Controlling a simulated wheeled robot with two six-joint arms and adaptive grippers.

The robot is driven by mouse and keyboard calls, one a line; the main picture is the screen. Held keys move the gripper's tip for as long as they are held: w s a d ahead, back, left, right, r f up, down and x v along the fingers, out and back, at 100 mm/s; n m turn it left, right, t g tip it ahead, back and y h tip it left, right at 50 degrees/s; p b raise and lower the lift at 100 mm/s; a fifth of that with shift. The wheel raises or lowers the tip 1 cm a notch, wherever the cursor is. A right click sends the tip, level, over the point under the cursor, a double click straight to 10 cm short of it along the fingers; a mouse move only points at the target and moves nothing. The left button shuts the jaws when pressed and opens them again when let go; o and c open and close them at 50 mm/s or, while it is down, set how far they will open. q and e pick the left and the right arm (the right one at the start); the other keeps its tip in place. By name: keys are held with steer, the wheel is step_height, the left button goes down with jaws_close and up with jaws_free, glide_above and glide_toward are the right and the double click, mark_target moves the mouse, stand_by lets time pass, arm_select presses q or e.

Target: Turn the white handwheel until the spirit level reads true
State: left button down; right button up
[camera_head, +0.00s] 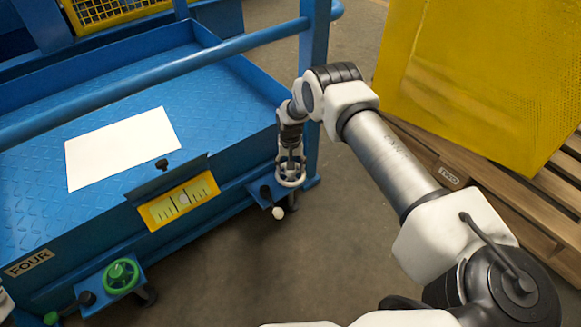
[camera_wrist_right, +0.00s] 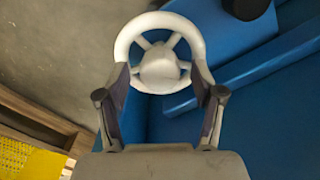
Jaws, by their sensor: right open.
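The white handwheel (camera_head: 291,177) sits at the right front corner of the blue platform, with a white knob below it. In the right wrist view the white handwheel (camera_wrist_right: 160,52) lies just ahead of my fingers, its rim and spokes clear. My right gripper (camera_wrist_right: 160,82) is open, with one finger on each side of the wheel's near rim; I cannot tell whether they touch it. In the head view my right gripper (camera_head: 290,155) points down over the wheel. The yellow spirit level (camera_head: 178,200) is on the platform's front edge; its reading is too small to tell. My left gripper is not in view.
A green handwheel (camera_head: 121,276) is at the platform's left front, near a FOUR label (camera_head: 30,263). A white sheet (camera_head: 122,147) lies on the blue deck (camera_head: 215,105). A blue rail (camera_head: 160,80) crosses above it. A yellow crate (camera_head: 480,75) stands on a wooden pallet (camera_head: 520,200) at right.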

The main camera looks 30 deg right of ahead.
step_height(320, 180, up, 12)
steer(key=shift+f, duration=0.2)
stand_by(0.4)
